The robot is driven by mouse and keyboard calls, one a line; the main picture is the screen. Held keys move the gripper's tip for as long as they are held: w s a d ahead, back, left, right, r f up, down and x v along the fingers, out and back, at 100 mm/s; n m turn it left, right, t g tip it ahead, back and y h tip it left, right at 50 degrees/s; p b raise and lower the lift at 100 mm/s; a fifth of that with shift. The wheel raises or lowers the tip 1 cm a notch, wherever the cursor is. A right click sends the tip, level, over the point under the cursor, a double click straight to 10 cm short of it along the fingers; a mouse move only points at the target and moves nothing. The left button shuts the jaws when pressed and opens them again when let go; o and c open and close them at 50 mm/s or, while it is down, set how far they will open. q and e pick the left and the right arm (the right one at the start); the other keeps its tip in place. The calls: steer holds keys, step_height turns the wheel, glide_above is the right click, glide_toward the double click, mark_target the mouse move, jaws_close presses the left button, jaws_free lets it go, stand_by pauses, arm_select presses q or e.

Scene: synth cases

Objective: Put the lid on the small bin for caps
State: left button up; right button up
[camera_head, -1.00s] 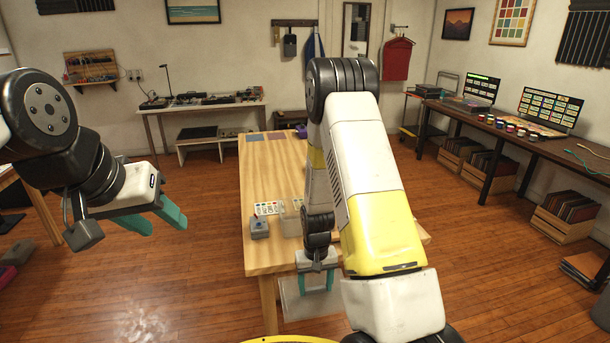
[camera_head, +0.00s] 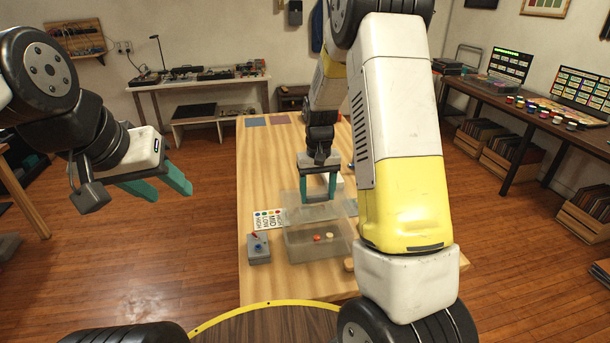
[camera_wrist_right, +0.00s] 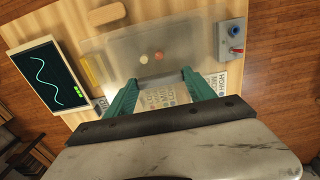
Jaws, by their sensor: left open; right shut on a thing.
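My right gripper (camera_head: 320,200) points down over the bin and is shut on the lid (camera_head: 312,213), a translucent panel. Lid and bin overlap in the head view, so I cannot tell whether they touch. My left gripper (camera_head: 165,190) is open and empty, left of the table.
A printed card (camera_head: 268,219) and a grey switch box (camera_head: 259,248) stand left of the bin. A screen with a wave trace (camera_wrist_right: 45,75) shows in the wrist view.

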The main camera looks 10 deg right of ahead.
mark_target(317, 202)
steer(key=shift+f, duration=2.85)
steer(key=shift+f, duration=0.9)
steer(key=o, duration=1.5)
steer(key=shift+r, duration=0.1)
step_height(317, 202, up, 6)
steer(key=shift+r, duration=0.8)
